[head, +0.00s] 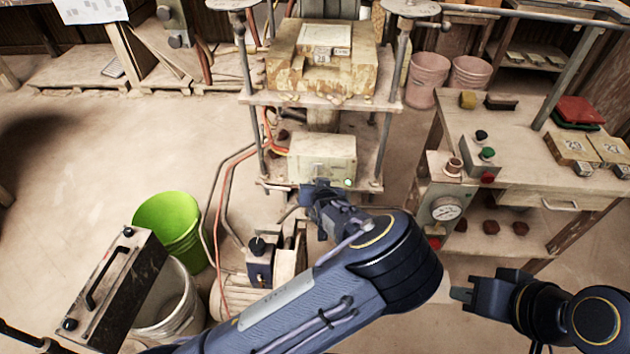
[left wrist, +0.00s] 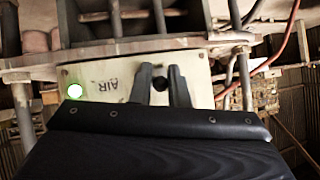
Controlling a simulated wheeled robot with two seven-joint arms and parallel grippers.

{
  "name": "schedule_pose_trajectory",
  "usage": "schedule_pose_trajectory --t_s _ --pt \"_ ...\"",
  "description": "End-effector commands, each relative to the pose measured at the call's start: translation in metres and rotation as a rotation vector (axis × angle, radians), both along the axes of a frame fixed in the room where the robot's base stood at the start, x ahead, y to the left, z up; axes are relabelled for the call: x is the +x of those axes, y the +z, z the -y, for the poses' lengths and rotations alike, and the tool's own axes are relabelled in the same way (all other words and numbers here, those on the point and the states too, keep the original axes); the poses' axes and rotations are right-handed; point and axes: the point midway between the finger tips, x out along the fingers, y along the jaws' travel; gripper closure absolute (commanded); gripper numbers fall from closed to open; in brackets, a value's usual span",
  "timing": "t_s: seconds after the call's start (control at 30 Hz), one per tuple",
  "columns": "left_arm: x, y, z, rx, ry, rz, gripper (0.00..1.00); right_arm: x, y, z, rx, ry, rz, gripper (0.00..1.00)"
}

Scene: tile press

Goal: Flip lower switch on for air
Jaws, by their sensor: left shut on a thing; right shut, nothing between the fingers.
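The cream air switch box (head: 322,150) sits on the lower shelf of the press, below the upper plate. In the left wrist view its panel (left wrist: 105,80) shows upside-down AIR lettering, a lit green lamp (left wrist: 75,91) and a small dark switch (left wrist: 160,84). The lamp also glows in the head view (head: 347,183). My left gripper (left wrist: 162,76) has its two fingers close around the switch; it is at the front of the box in the head view (head: 316,190), which hides the switch there. My right gripper (head: 462,294) is shut and empty at the lower right.
A worktable (head: 520,140) with buttons, tiles and a pressure gauge (head: 446,208) stands right of the press. A green bucket (head: 168,225) and a dark box with a handle (head: 112,285) are at left. Orange hoses (head: 222,200) run beside the press.

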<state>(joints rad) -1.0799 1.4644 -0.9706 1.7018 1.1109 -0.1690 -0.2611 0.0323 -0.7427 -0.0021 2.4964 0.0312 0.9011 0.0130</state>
Motion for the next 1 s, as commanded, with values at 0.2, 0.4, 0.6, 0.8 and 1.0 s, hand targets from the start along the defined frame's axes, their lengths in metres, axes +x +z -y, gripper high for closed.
schedule_pose_trajectory --t_s 0.2,0.4,0.6,0.8,1.0 --pt "0.000 0.000 0.002 -0.003 -0.002 -0.005 1.00 0.000 0.002 0.000 0.000 0.000 0.000 1.00" --pt "0.000 0.000 0.002 -0.003 -0.002 -0.004 1.00 0.000 0.002 0.000 0.000 0.000 0.000 1.00" --pt "0.000 0.000 0.001 -0.002 -0.002 -0.004 0.66 0.000 0.002 0.000 0.000 0.000 0.000 1.00" --pt "0.000 0.000 0.001 -0.001 -0.001 -0.004 0.66 0.000 0.002 0.000 0.000 0.000 0.000 1.00" --pt "-0.013 0.010 0.006 -0.001 -0.003 -0.004 0.66 0.000 0.002 0.000 0.000 0.000 0.000 1.00"
